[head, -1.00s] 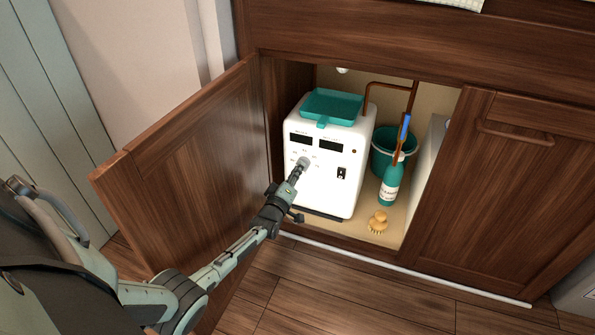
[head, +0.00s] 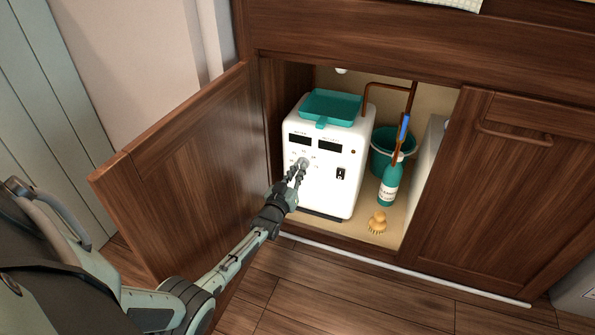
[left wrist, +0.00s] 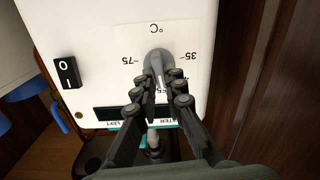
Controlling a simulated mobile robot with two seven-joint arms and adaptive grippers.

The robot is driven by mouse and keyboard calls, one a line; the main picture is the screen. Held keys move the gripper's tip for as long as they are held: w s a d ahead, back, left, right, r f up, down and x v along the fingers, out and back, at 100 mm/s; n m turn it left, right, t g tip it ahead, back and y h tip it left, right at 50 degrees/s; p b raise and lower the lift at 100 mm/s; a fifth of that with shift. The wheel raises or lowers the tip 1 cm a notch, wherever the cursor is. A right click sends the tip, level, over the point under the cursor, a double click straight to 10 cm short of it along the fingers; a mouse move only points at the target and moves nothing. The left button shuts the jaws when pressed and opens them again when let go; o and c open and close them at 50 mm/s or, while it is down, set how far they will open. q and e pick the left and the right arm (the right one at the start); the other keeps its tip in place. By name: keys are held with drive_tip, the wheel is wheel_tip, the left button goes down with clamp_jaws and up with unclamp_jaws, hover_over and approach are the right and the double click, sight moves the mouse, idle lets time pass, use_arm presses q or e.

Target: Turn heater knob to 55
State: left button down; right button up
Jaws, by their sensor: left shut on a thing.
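The white heater (head: 325,188) stands in the open cabinet, its front facing me. That view is upside down: 75 is left of the knob, 35 is right, and the marks below are partly hidden by the fingers. My left gripper (head: 297,174) reaches the knob from the front. In the left wrist view its two fingers (left wrist: 159,92) are closed on the knob's grip, one each side. The exact pointer reading is not clear. My right gripper is not in view.
The open cabinet door (head: 200,165) stands left of my left arm. A teal tray (head: 331,104) lies on the heater. Right of it are a teal bucket (head: 382,163), a spray bottle (head: 388,188) and a brush (head: 377,222). A power switch (left wrist: 67,72) is near the knob.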

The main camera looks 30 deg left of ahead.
use_arm(q)
drive_tip(key=shift+d+m, duration=0.1)
drive_tip(key=shift+m, duration=0.5)
drive_tip(key=c, duration=1.6)
unclamp_jaws()
drive_tip(key=shift+s, duration=0.1)
drive_tip(key=v, duration=1.2)
